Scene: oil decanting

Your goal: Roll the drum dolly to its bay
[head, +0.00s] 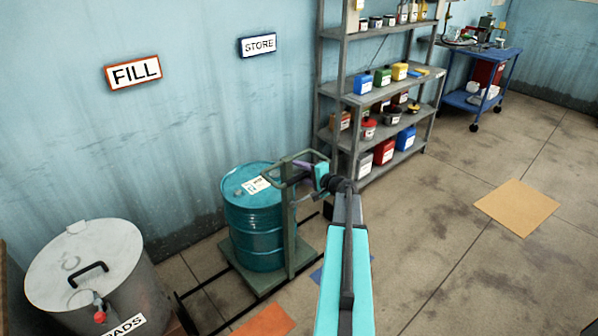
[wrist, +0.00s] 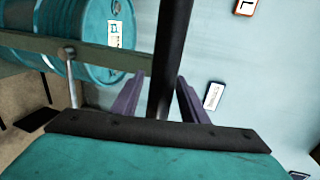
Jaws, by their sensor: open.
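The teal drum (head: 252,222) stands upright on the drum dolly (head: 291,240), which has a grey-green deck and an upright frame on the drum's right. In the wrist view the drum (wrist: 90,35) and a frame member (wrist: 100,52) appear turned on their side. My gripper (head: 308,166) is at the top of the dolly's frame. In the wrist view its purple fingers (wrist: 160,80) are apart, with a dark bar (wrist: 172,45) running between them, seemingly the dolly's handle. I cannot tell whether the fingers touch it. The FILL sign (head: 133,72) and STORE sign (head: 258,44) hang on the wall.
Dark rails (head: 205,283) run along the floor by the dolly. A lidded grey bin (head: 130,275) stands left. An orange floor patch (head: 265,322) lies in front. Shelving (head: 350,100) stands behind my arm. Open floor with a tan patch (head: 517,207) lies right, before a blue cart (head: 470,100).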

